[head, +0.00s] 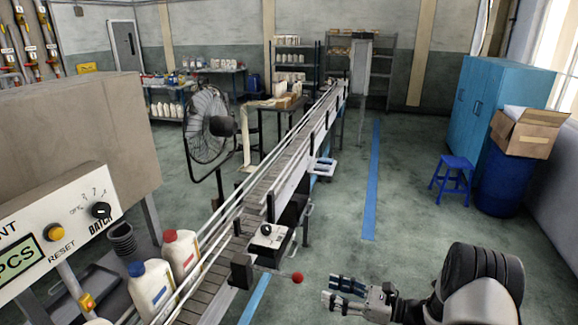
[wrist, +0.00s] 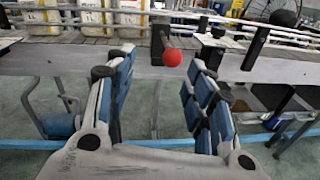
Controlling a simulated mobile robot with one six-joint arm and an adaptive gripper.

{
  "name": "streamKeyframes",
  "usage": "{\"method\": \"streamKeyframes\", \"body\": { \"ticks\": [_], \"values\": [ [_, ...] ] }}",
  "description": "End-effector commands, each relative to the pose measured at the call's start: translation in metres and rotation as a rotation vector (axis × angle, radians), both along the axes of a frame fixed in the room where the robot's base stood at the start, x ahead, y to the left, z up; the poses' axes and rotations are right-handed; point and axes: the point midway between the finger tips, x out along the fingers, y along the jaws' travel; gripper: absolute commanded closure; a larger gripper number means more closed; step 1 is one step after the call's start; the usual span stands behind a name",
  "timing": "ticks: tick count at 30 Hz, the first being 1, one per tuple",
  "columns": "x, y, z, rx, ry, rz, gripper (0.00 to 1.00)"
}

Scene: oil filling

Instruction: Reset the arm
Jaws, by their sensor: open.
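My gripper (head: 345,292) is at the lower right in the head view, to the right of the conveyor. In the wrist view my gripper (wrist: 158,95) has its two blue-padded fingers apart with nothing between them. A red ball knob (head: 298,277) on a thin rod sticks out from the conveyor's side, left of the fingertips. It also shows in the wrist view (wrist: 172,57), beyond the gap between the fingers and apart from them. My arm comes in from the lower right corner.
The conveyor (head: 262,188) runs from lower left to the back. Bottles with red (head: 180,250) and blue caps (head: 151,285) stand at its left. A control panel (head: 62,237) is at far left. A blue stool (head: 453,178) and blue barrel (head: 503,182) stand right. The floor between is clear.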

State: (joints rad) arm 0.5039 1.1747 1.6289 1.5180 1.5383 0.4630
Motion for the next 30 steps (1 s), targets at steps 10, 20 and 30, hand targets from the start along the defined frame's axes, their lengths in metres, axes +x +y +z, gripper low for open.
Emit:
{"method": "streamKeyframes", "body": {
  "ticks": [10, 20, 30],
  "values": [
    [-0.083, 0.073, 0.116, -0.464, -0.27, 0.454, 0.51],
    [-0.196, 0.087, 0.174, -0.951, -0.604, 0.853, 0.51],
    [-0.289, 0.05, 0.199, -1.477, -0.991, 1.197, 0.51]
  ]
}}
